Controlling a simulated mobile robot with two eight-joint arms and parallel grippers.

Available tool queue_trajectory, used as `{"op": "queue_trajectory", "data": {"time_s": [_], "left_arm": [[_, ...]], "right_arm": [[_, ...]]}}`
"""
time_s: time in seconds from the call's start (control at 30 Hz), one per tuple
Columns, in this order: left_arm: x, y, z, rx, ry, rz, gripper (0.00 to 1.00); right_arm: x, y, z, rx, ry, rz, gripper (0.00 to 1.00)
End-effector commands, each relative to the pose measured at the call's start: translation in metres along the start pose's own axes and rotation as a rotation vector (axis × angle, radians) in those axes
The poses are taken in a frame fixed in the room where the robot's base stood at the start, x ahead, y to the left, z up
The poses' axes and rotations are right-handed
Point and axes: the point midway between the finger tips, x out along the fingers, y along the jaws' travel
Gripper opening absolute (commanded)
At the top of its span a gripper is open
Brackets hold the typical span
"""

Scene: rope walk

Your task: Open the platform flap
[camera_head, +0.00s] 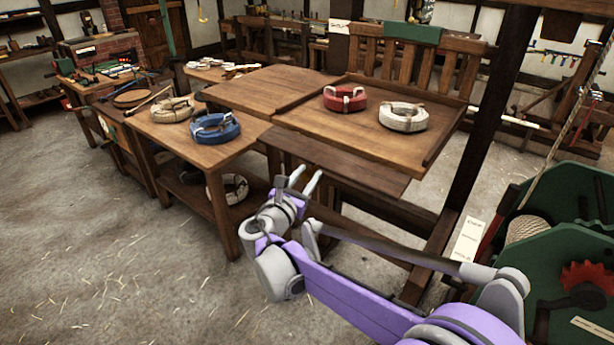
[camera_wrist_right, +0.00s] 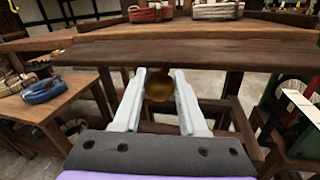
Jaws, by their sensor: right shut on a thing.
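The platform (camera_head: 390,130) is a wooden tray-like top with raised side rims. Its flap (camera_head: 345,165), a darker wooden board, runs along the front edge; its exact tilt is hard to tell. In the right wrist view the flap (camera_wrist_right: 250,55) spans the picture above the fingers. My right gripper (camera_head: 304,180) is at the flap's front, left of its middle. In the wrist view the gripper (camera_wrist_right: 159,88) has its pale fingers on both sides of a round brass knob (camera_wrist_right: 158,84) below the flap, shut on it. My left gripper is out of view.
A red coil (camera_head: 345,99) and a white coil (camera_head: 403,117) lie on the platform. A table to the left holds a blue coil (camera_head: 215,128) and a tan coil (camera_head: 172,109). A dark post (camera_head: 483,130) and a green machine (camera_head: 560,230) stand right. Floor at front left is clear.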

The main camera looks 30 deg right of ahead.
Motion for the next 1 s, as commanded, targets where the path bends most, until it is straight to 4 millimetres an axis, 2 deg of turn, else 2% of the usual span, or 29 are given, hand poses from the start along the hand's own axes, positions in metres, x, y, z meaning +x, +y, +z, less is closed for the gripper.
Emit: {"op": "queue_trajectory", "data": {"time_s": [0.3, 0.57, 0.6, 0.7, 0.77, 1.0], "left_arm": [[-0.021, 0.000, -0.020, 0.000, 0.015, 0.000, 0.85], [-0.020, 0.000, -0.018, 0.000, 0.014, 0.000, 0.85], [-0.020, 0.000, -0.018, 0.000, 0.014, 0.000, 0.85], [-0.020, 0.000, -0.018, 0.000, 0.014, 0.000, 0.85], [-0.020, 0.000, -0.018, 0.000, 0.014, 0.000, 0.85], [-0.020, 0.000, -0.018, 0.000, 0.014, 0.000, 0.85]], "right_arm": [[-0.001, 0.005, 0.026, 0.025, 0.097, -0.015, 0.00], [-0.001, 0.005, 0.025, 0.021, 0.096, -0.014, 0.00], [-0.001, 0.004, 0.025, 0.021, 0.096, -0.014, 0.43], [-0.002, 0.004, 0.025, 0.022, 0.096, -0.014, 0.61], [-0.002, 0.004, 0.025, 0.022, 0.096, -0.014, 0.71], [-0.002, 0.004, 0.024, 0.022, 0.096, -0.015, 0.71]]}}
